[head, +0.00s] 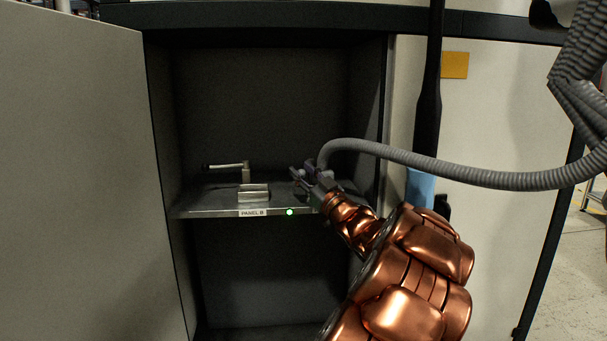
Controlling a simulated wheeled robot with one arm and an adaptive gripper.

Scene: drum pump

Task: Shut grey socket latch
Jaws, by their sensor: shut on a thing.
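My gripper (301,175) is over the right part of the shelf inside the open cabinet. It is shut on a small part there, which looks like the grey socket latch; the fingers and the socket body are dark and overlap, so the latch's exact angle cannot be told. The grey hose (450,172) comes in from the right and bends down to end right beside my gripper. A metal lever with a black handle (222,166) stands on the left part of the shelf, its handle pointing left, apart from my gripper.
A small metal block (254,191) sits behind the label. The cabinet door (75,180) stands open at left. The space above the shelf is free.

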